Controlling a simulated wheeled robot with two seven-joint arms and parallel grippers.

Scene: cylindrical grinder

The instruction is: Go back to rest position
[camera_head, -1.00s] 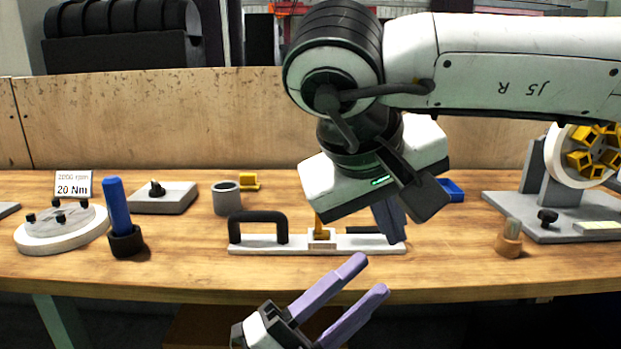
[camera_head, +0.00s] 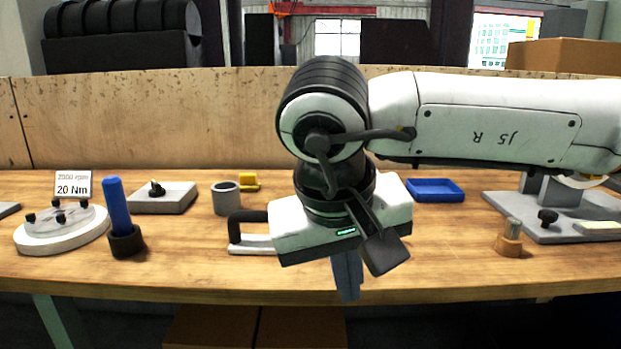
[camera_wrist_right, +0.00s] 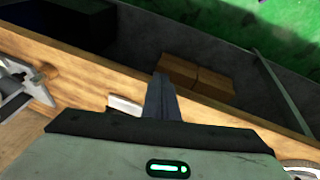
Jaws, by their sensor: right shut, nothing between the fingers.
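My right gripper (camera_head: 346,278) hangs pointing down in front of the workbench (camera_head: 190,268), at its front edge, in the head view. Its fingers are shut with nothing between them. In the right wrist view the closed fingers (camera_wrist_right: 160,98) point past the bench edge toward the floor. The right arm comes in from the right and hides the middle of the bench. My left gripper is not in the head view.
A white bar with a black handle (camera_head: 250,250) is mostly hidden behind my right gripper. A blue tray (camera_head: 435,190), a grey fixture (camera_head: 570,228), a grey cup (camera_head: 226,198) and a blue-handled tool (camera_head: 117,208) stand on the bench. Cardboard boxes (camera_head: 300,328) lie below.

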